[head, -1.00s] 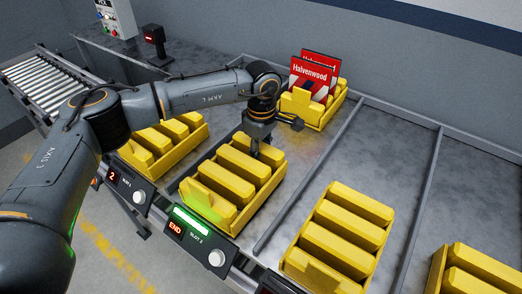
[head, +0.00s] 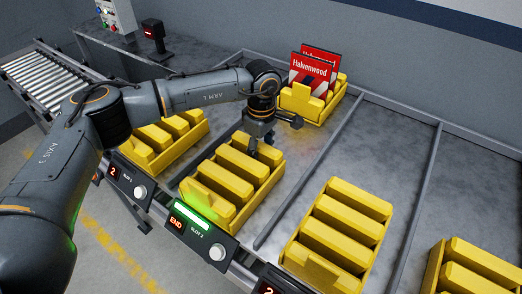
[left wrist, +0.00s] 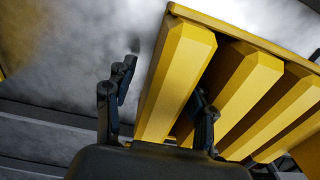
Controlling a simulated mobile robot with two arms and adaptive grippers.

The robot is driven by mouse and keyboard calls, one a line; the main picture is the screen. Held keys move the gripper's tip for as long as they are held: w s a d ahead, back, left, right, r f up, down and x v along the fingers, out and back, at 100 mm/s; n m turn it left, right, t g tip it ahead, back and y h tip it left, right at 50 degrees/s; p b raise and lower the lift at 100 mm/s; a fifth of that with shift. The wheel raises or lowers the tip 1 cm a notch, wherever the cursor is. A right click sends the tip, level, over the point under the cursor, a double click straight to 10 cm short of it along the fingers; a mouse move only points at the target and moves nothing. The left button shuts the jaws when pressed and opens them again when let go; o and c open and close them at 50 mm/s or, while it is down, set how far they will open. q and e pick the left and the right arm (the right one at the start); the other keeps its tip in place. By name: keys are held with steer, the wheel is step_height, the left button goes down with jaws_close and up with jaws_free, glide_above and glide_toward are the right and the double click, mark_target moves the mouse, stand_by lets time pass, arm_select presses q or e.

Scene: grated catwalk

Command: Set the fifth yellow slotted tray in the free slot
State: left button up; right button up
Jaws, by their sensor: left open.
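Several yellow slotted trays stand on the grey metal table. One tray (head: 230,183) sits behind the lit "SLOT 2" panel, its ridges running crosswise. My left gripper (head: 262,142) is at its far end, pointing down. In the left wrist view the open fingers (left wrist: 160,105) stand on either side of a tray's outermost yellow ridge (left wrist: 177,80); I cannot tell whether they touch it. Other trays are at the left (head: 165,143), at the right of the divider (head: 338,232) and at the lower right edge (head: 476,272), partly cut off. My right gripper is out of view.
A yellow tray (head: 313,101) at the back holds red "Halvenwood" items (head: 312,72). Raised metal dividers (head: 312,172) part the table. Control panels (head: 196,232) line the front edge. A roller conveyor (head: 52,76) is at the left. Bare table lies right of the SLOT 2 tray.

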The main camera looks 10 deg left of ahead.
arm_select(q)
step_height(320, 180, up, 11)
steer(key=b, duration=0.3)
steer(key=shift+b, duration=0.4)
steer(key=shift+r, duration=0.5)
